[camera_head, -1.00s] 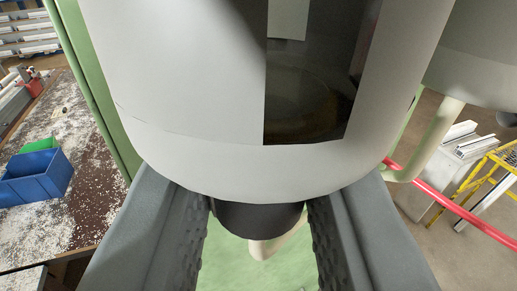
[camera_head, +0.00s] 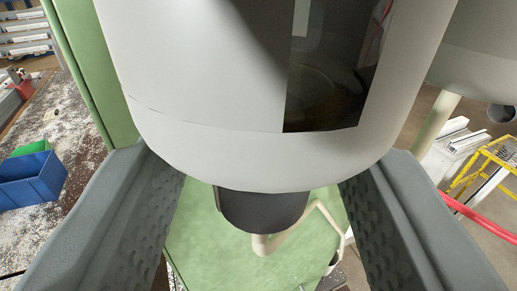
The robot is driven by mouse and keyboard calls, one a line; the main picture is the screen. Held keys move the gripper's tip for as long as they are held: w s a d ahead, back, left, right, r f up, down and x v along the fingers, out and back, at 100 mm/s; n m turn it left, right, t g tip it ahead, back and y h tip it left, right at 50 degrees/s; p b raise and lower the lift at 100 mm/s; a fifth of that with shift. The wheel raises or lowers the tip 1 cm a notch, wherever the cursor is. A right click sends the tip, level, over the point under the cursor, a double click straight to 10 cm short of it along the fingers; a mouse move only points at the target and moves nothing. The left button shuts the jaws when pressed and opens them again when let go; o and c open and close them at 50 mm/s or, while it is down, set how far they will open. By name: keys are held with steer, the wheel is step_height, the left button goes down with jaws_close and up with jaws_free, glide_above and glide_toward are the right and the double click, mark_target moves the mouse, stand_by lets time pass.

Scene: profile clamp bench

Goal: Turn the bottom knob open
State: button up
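The dark bottom knob (camera_head: 262,208) shows under a large grey-white cylinder (camera_head: 205,75) with a dark window. Its upper part is hidden by the cylinder's lower edge. My gripper (camera_head: 258,235) is open, with one dimpled grey finger at the left and one at the right. The knob lies between the fingers in the picture, with a clear gap on each side. I cannot tell how far ahead of the fingertips it is.
A cream pipe (camera_head: 290,228) bends below the knob in front of a green panel (camera_head: 210,245). A second grey cylinder (camera_head: 482,60) and a red hose (camera_head: 480,218) are at right. A blue bin (camera_head: 32,178) sits on a littered bench at left.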

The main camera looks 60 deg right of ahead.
steer(key=v, duration=1.7)
steer(key=shift+s+a, duration=0.1)
